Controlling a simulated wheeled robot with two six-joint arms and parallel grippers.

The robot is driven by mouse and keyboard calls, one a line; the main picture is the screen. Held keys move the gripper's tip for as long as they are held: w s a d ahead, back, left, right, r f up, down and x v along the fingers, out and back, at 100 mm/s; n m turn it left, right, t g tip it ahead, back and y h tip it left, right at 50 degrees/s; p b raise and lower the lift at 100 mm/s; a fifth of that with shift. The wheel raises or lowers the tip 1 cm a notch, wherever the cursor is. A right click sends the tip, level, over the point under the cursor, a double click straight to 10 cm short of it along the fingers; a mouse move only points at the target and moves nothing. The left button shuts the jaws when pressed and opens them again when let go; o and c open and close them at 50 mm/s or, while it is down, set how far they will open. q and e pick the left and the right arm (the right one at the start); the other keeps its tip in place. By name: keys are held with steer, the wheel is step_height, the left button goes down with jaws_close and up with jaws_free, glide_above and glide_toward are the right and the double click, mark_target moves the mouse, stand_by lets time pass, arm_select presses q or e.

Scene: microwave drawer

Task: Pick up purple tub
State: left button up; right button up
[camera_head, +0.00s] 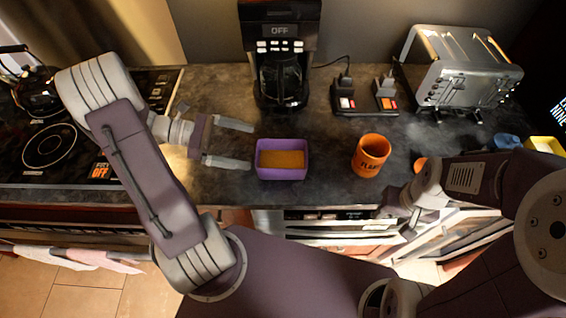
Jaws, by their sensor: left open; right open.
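The purple tub (261,172) stands on the dark countertop, near its front edge and left of the orange mug. It is square, and its inside looks orange-brown. My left gripper (238,144) is open, just left of the tub, with its two fingers pointing right toward it. The fingers look empty, and a small gap shows between their tips and the tub. My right gripper (398,222) is at the counter's front edge, to the right of and below the tub. It is open and holds nothing that I can see.
An orange mug (370,155) stands right of the tub. A coffee maker (280,45) is behind it, with a power strip (364,104) and a toaster (460,72) at the back right. The stove (55,150) is at the left. An open appliance door (465,240) hangs below the counter.

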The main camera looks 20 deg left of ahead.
arm_select(q)
steer(key=x, duration=0.5)
steer(key=shift+w+d+f, duration=0.1)
steer(key=shift+d+f, duration=0.15)
steer(key=shift+d, duration=0.05)
glide_above(282, 166)
step_height(282, 166, down, 2)
steer(key=shift+d+f, duration=0.1)
steer(key=c, duration=1.1)
